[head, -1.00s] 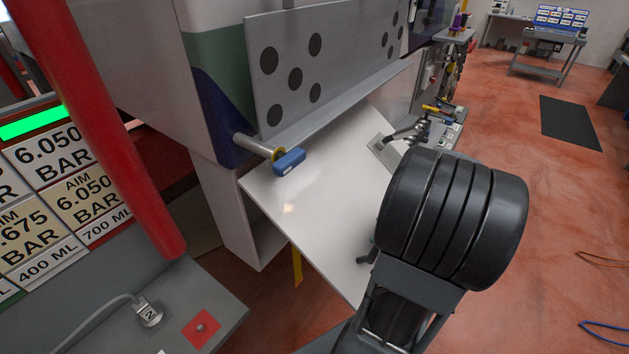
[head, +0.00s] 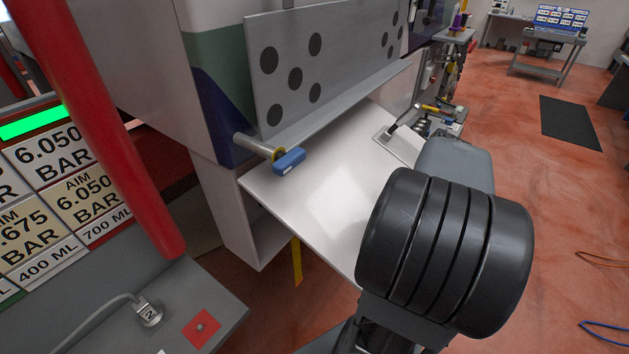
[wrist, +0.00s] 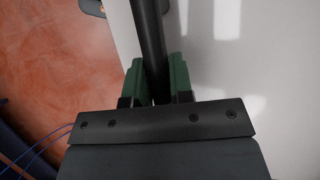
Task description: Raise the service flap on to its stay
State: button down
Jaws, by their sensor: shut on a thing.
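The flap, a glossy white panel (head: 320,205), slopes out from under the grey ledge of the truck body in the head view. A pale plate with a dark fitting (head: 402,145) shows at its far right edge. In the wrist view, my gripper (wrist: 155,72) has its green fingers shut on a dark round bar (wrist: 149,30), with the white panel (wrist: 235,70) behind it. In the head view my arm hides the gripper, the bar and the near right part of the flap. I cannot make out a stay for certain.
A blue block on a rod with a yellow collar (head: 288,162) sticks out over the flap's left corner. A yellow strip (head: 297,262) hangs below. A red post (head: 120,150) and grey bench (head: 180,310) stand at left.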

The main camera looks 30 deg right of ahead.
jog(key=shift+r, duration=0.55)
jog(key=r+g, duration=0.1)
jog(key=r, duration=0.2)
jog(key=r+g+h, duration=0.1)
jog(key=r, duration=0.2)
jog(key=shift+s+d+r+m, duration=0.15)
jog(key=shift+s+r+m, duration=0.05)
jog(key=shift+r+m, duration=0.1)
jog(key=shift+r+g, duration=0.4)
jog(key=shift+r, duration=0.2)
jog(key=shift+r, duration=0.8)
jog(key=shift+f, duration=0.1)
jog(key=c, duration=0.9)
grip_release()
jog(key=shift+w, duration=0.1)
